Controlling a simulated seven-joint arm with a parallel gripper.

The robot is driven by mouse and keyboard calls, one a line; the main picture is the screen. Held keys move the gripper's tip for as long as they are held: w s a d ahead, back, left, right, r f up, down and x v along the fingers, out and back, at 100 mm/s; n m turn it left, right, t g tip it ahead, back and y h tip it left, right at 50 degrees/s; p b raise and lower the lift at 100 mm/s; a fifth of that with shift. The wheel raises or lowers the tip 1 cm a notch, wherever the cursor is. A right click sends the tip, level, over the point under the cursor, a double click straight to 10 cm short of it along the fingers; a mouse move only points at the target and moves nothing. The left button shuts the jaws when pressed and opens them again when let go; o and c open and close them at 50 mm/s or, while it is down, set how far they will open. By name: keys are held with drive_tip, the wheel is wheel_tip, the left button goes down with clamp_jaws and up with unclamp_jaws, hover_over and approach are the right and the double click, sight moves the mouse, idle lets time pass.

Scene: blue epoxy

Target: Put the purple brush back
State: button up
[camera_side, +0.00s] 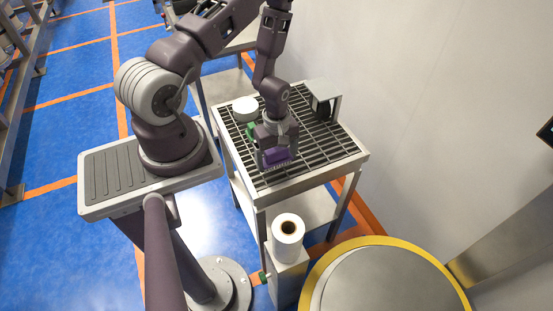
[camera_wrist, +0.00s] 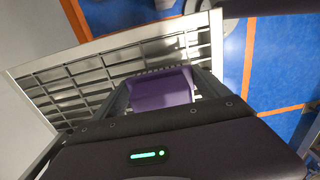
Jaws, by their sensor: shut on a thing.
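The purple brush (camera_side: 276,156) is in my gripper (camera_side: 275,160), over the front part of the slatted metal table (camera_side: 349,158). In the wrist view the purple brush (camera_wrist: 162,92) sits between the two fingers of my gripper (camera_wrist: 165,95), with its pale bristle edge toward the far side. My gripper is shut on it. I cannot tell whether the brush touches the slats or hangs just above them. A green thing (camera_side: 251,131) shows partly behind my gripper, and its shape is mostly hidden.
A white round container (camera_side: 245,106) stands at the table's back left. A grey box-like holder with a dark opening (camera_side: 321,104) stands at the back right. A white roll (camera_side: 288,230) and a yellow-rimmed drum (camera_side: 385,280) are in front. The slats right of my gripper are clear.

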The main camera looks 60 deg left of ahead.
sight(277, 149)
drive_tip(key=shift+f, duration=0.4)
drive_tip(key=o, duration=1.2)
drive_tip(key=shift+f, duration=0.1)
drive_tip(key=shift+c, duration=0.2)
wheel_tip(277, 149, up, 13)
drive_tip(key=shift+w+f, duration=0.1)
drive_tip(key=shift+f, duration=0.1)
drive_tip(key=d+r+m+t, duration=0.1)
drive_tip(key=d+r+m, duration=0.25)
drive_tip(key=r, duration=0.45)
drive_tip(key=d+r+m+t, duration=0.2)
drive_tip(key=r+m, duration=0.2)
drive_tip(key=r, duration=0.3)
drive_tip(key=d+r+m+t, duration=0.1)
drive_tip(key=d+r+m, duration=0.25)
drive_tip(key=r, duration=0.45)
drive_tip(key=s+d+r+m+t, duration=0.1)
drive_tip(key=s+d+r+m, duration=0.2)
drive_tip(key=s+r+m, duration=0.3)
drive_tip(key=s+m, duration=0.1)
drive_tip(key=s, duration=0.3)
drive_tip(key=shift+d+r+t, duration=0.2)
drive_tip(key=shift+r+t, duration=0.1)
drive_tip(key=shift+r, duration=0.05)
